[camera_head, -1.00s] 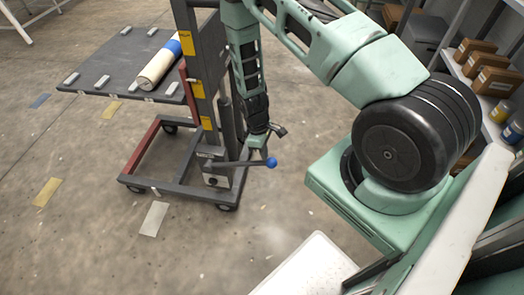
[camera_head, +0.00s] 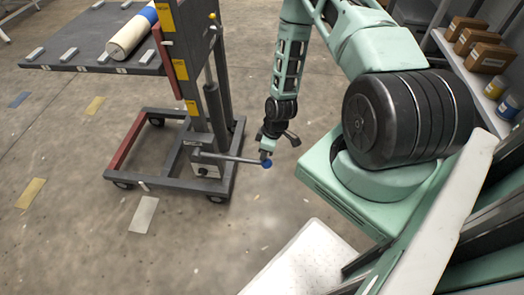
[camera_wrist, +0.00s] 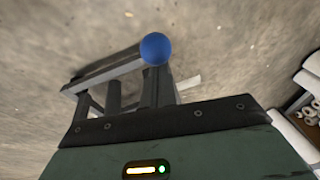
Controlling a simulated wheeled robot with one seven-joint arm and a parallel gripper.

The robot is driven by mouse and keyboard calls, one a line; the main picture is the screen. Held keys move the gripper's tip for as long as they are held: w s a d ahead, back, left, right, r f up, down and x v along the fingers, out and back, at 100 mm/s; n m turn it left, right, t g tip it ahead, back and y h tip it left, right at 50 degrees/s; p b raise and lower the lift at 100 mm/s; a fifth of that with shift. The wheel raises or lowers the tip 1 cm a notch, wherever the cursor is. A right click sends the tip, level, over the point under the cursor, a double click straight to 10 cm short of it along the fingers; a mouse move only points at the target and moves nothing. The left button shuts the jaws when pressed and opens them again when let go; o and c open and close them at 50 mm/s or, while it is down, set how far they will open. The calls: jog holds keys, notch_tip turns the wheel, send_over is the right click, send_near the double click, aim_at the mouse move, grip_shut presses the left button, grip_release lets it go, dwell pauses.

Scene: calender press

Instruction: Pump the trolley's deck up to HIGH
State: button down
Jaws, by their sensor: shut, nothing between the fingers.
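The trolley (camera_head: 180,183) stands on the floor left of my gripper, with its dark grey deck (camera_head: 85,36) raised on the mast at upper left. A white roll with a blue band (camera_head: 132,33) lies on the deck. The pump lever (camera_head: 230,157) sticks out to the right from the trolley's base and slopes slightly down to a blue ball (camera_head: 267,164). My gripper (camera_head: 267,152) points down, shut and empty, just above the ball end; contact cannot be told. The wrist view shows the blue ball (camera_wrist: 156,48) beyond my gripper's body; the fingertips are hidden there.
A shelf (camera_head: 465,65) with brown boxes and cans stands at right. Floor around the trolley is open, with flat tape marks (camera_head: 143,214).

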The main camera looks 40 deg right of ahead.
jog(key=shift+s+d+f+b, duration=0.1)
jog(key=shift+f+b, duration=0.7)
jog(key=shift+f, duration=0.75)
jog(key=shift+s+f+b, duration=0.1)
jog(key=shift+f+b, duration=0.7)
jog(key=shift+f, duration=0.85)
notch_tip(320, 180, up, 6)
jog(key=w+p, duration=0.2)
jog(key=p, duration=0.2)
send_near(265, 163)
jog(key=shift+w+d+r, duration=0.2)
jog(key=shift+d+r, duration=0.1)
jog(key=shift+d, duration=0.3)
jog(key=shift+w+d+r, duration=0.2)
jog(key=shift+d+r, duration=0.05)
jog(key=shift+d, duration=0.4)
jog(key=shift+w+a, duration=0.1)
jog(key=shift+w, duration=0.05)
